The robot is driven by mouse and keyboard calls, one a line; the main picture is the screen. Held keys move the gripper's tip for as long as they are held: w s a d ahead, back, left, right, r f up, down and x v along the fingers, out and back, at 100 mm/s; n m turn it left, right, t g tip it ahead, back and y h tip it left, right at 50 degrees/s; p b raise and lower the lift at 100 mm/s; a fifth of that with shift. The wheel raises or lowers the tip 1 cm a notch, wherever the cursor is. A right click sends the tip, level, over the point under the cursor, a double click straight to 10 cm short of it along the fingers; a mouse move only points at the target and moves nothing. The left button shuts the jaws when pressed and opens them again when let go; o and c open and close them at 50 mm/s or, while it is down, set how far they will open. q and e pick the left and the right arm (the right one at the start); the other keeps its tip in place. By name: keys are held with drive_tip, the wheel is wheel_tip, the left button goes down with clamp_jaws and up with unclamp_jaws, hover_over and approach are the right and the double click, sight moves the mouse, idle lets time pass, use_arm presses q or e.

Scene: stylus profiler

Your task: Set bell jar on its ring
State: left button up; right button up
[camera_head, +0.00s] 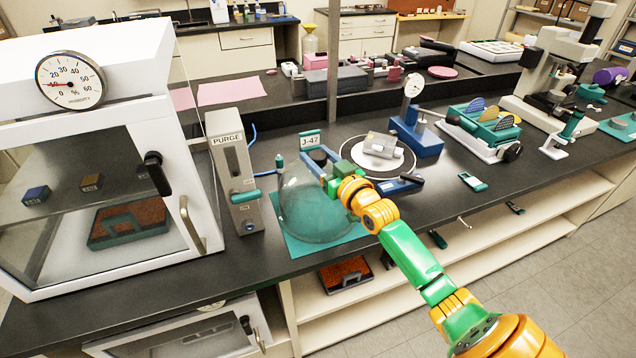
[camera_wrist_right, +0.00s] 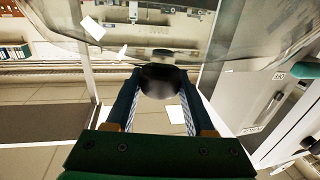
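The bell jar (camera_head: 318,212) is a clear glass dome with a black knob on top. It appears upright over a teal mat (camera_head: 292,247); I cannot tell whether its rim touches the mat. My right gripper (camera_head: 322,166) reaches the knob from the right. In the right wrist view, the fingers (camera_wrist_right: 160,85) lie against both sides of the black knob, with the jar's glass (camera_wrist_right: 240,45) beyond. The ring (camera_head: 345,172) is a dark circle with a pale edge, right of the jar, around a white disc (camera_head: 370,162) bearing a small boxy part (camera_head: 379,146). My left gripper is not in view.
A grey PURGE box (camera_head: 236,180) and white humidity cabinet (camera_head: 190,150) stand left of the jar. A J-47 sign (camera_head: 310,141) is behind it. The bench's front edge is close to the mat.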

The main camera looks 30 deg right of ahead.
clamp_jaws()
drive_tip(key=shift+w+r, duration=0.1)
